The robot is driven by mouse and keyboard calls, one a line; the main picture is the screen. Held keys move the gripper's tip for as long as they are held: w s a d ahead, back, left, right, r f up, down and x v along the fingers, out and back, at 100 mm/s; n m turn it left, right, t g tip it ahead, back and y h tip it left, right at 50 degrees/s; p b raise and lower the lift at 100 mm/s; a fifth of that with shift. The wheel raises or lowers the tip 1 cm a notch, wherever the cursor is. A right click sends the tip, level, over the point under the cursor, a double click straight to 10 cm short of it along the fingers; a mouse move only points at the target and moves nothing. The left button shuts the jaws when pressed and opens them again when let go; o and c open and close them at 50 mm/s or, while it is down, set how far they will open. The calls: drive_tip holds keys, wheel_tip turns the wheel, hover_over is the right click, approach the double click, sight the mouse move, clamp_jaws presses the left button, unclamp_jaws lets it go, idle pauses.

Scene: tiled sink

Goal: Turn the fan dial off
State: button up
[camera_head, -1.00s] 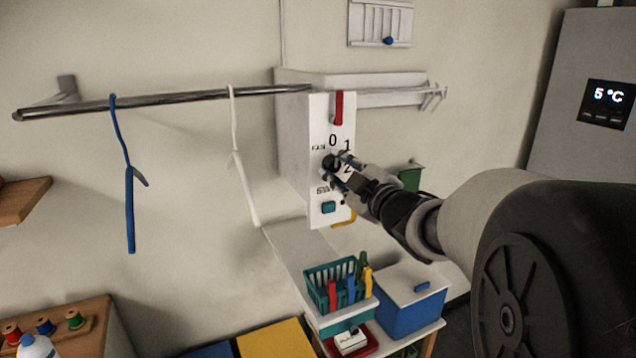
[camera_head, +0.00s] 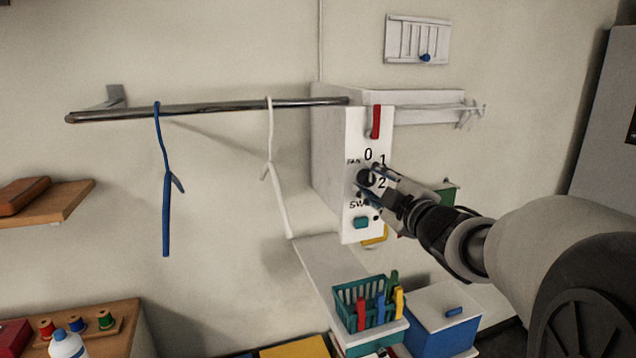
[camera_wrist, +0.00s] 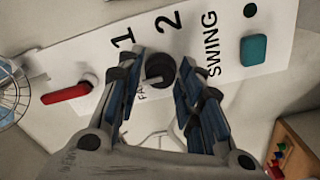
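The fan dial (camera_head: 365,177) is a round dark knob on a white panel (camera_head: 352,222) marked FAN, 0, 1, 2 and SWING. In the wrist view, the dial (camera_wrist: 158,68) sits between the two blue-padded fingers of my gripper (camera_wrist: 163,62). The fingers are apart, with a small gap visible beside the knob. In the head view, my gripper (camera_head: 371,179) reaches the panel from the right, at the dial. The 0 is readable in the head view but not in the wrist view. I cannot tell which number the dial points to.
A red lever (camera_head: 376,122) is above the dial and a teal button (camera_head: 361,223) below it. A rail (camera_head: 215,106) with a blue hanger (camera_head: 166,215) and a white hanger (camera_head: 277,195) runs left. A teal basket (camera_head: 347,311) stands below.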

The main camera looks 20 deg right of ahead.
drive_tip(key=shift+o, duration=1.2)
drive_tip(key=shift+s, duration=0.1)
drive_tip(key=s, duration=0.7)
drive_tip(key=shift+s+d, duration=0.15)
drive_tip(key=shift+s, duration=0.05)
drive_tip(key=shift+w, duration=0.1)
